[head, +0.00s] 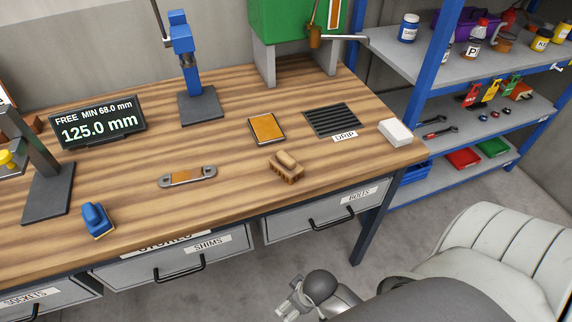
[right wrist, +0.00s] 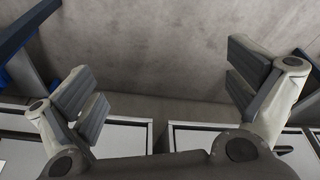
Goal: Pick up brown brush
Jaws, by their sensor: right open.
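The brown brush (head: 286,168) lies on the wooden workbench (head: 225,160), right of the middle and near the front edge. It has a lighter handle on top and a darker brown block below. My right gripper (head: 292,296) is in front of the bench, below the brush in the head view and apart from it. In the right wrist view its two fingers (right wrist: 165,88) are wide apart with nothing between them. The brush does not show in the right wrist view. My left gripper is not in the frames.
A metal link (head: 187,177), an orange pad (head: 267,129), a black grate (head: 332,120) and a white block (head: 395,132) lie around the brush. A blue-handled tool (head: 97,219) is at the left. Drawer handles (head: 332,218) stick out from the bench front. A blue shelf rack (head: 450,130) stands at the right.

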